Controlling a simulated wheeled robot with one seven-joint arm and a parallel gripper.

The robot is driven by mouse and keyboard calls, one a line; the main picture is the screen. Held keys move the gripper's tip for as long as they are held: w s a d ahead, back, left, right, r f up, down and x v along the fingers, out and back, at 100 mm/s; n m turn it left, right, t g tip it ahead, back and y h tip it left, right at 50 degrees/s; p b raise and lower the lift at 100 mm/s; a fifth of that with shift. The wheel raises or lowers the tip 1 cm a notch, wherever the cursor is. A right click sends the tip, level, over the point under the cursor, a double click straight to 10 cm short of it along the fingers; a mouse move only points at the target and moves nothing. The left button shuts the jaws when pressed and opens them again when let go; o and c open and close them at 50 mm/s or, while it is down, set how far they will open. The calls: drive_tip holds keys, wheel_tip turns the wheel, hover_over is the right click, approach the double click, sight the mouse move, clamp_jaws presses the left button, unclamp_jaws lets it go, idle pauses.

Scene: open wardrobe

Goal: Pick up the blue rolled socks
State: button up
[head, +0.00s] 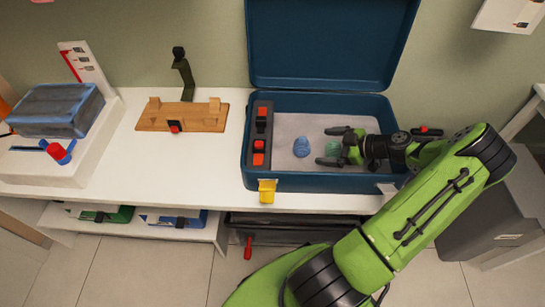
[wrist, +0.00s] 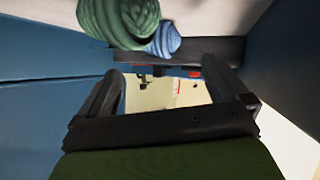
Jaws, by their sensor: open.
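The blue rolled socks (head: 301,147) lie on the pale floor of the open blue case. They show in the wrist view (wrist: 166,42), partly covered by the green rolled socks (wrist: 120,18). The green socks also show in the head view (head: 333,149), to the right of the blue ones and partly hidden by my gripper. My gripper (head: 331,146) is open, over the green socks and inside the case outline, its fingers pointing left towards the blue socks. Its two fingers also show apart and empty in the wrist view (wrist: 168,82).
The case (head: 310,184) has its lid (head: 330,45) raised at the back. A dark strip with red parts (head: 260,135) lines its left side. A wooden board (head: 183,117) and a blue-grey block (head: 55,110) stand farther left. White bench top is free between them.

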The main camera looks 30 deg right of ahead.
sight(308, 146)
drive_tip(key=shift+d+f+t, duration=0.2)
drive_tip(key=shift+f+t, duration=0.1)
drive_tip(key=shift+f, duration=0.2)
drive_tip(key=shift+w+a+f, duration=0.1)
drive_tip(key=shift+w, duration=0.15)
drive_tip(key=b+x, duration=0.1)
drive_tip(key=x, duration=0.6)
drive_tip(key=shift+a+b, duration=0.1)
drive_tip(key=shift+b, duration=0.25)
drive_tip(key=c, duration=1)
